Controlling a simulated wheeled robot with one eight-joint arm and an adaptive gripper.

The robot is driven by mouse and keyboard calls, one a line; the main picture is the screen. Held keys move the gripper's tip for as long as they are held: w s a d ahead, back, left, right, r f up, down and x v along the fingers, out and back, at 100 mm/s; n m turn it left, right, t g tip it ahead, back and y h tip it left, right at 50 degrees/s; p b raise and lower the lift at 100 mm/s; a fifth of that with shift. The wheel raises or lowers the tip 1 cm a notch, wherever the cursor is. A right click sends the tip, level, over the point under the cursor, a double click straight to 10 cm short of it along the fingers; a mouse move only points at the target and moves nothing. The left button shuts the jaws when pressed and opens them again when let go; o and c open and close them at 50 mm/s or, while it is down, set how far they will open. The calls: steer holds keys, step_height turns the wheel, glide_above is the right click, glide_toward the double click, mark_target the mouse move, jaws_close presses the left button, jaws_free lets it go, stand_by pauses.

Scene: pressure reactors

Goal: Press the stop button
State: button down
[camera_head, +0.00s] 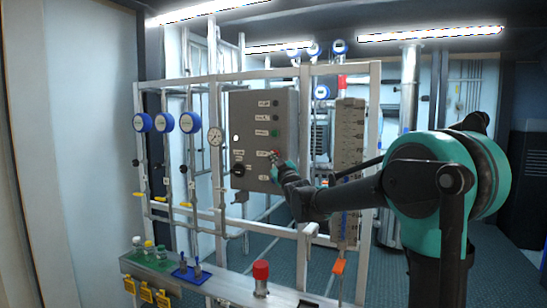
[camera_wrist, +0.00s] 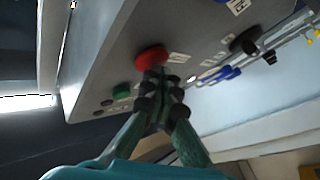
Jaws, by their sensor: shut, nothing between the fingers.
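The grey control box (camera_head: 251,110) hangs on the white frame in the head view, with labels and a column of buttons. A red button, the likely stop button, is large and round in the wrist view (camera_wrist: 151,56); in the head view it is mostly hidden by my gripper. A green button (camera_head: 275,133) sits above it and also shows in the wrist view (camera_wrist: 121,91). My gripper (camera_wrist: 158,76) is shut and empty, its fingertips right at the red button's edge in the wrist view. I cannot tell whether they touch it. The button's label text is unreadable.
A black rotary knob (camera_head: 239,171) is at the box's lower left. Blue gauges (camera_head: 165,122) and a white dial (camera_head: 215,136) stand left of the box.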

stand_by(0.4)
steer(key=shift+s+a, duration=0.3)
steer(key=shift+s, duration=0.55)
steer(key=shift+s, duration=0.1)
steer(key=s, duration=0.1)
steer(key=s+a, duration=0.1)
steer(key=s, duration=0.2)
steer(key=shift+s+a, duration=0.25)
steer(key=shift+a, duration=0.1)
stand_by(0.3)
